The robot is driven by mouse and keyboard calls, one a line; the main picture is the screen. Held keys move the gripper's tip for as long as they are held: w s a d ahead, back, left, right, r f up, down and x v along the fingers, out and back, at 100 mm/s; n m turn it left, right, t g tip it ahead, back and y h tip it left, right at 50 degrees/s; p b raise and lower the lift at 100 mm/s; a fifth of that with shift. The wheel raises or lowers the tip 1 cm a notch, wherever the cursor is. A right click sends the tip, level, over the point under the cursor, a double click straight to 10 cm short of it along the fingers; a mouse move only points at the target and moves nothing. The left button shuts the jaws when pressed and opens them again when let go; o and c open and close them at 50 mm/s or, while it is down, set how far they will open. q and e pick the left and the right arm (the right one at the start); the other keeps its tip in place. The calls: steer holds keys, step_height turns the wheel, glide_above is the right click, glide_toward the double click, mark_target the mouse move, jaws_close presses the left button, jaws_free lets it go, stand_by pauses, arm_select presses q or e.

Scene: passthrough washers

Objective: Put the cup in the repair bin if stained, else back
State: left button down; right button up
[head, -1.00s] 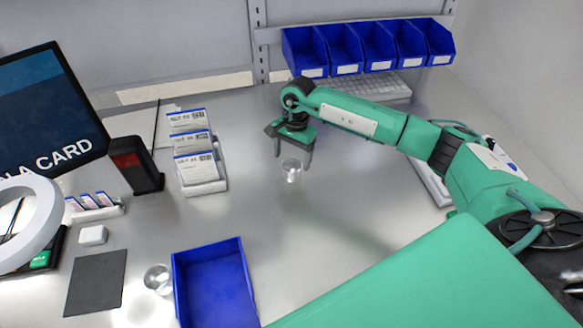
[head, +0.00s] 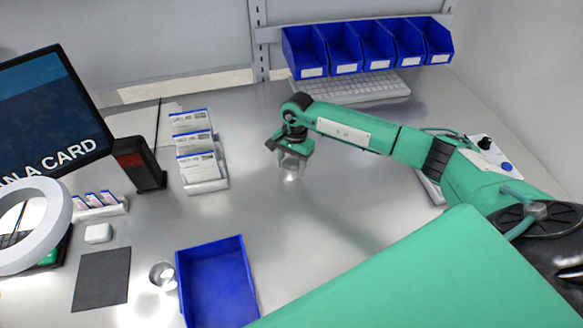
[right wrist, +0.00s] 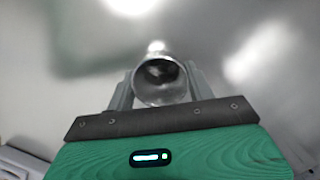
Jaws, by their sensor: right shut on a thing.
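A clear cup (head: 291,168) stands upright on the metal table near its middle. It also shows in the right wrist view (right wrist: 160,92), seen from above between the fingers. My right gripper (head: 290,160) is lowered around the cup and is shut on it. I cannot tell from these views whether this cup is stained. A second clear cup (head: 163,275) stands at the front left, beside an empty blue bin (head: 216,283). My left gripper is not in view.
A card rack (head: 203,184), a dark card reader (head: 138,165), a monitor (head: 45,120) and a white ring lamp (head: 62,215) fill the left. A dark mat (head: 101,279) lies at the front left. Blue wall bins (head: 345,52) hang above a keyboard (head: 350,88). The table centre is clear.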

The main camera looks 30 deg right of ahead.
steer(key=shift+r, duration=0.15)
steer(key=shift+r+b, duration=0.4)
steer(key=shift+r, duration=0.25)
step_height(320, 180, up, 18)
steer(key=b, duration=0.5)
steer(key=shift+r+b, duration=0.25)
steer(key=shift+b, duration=0.15)
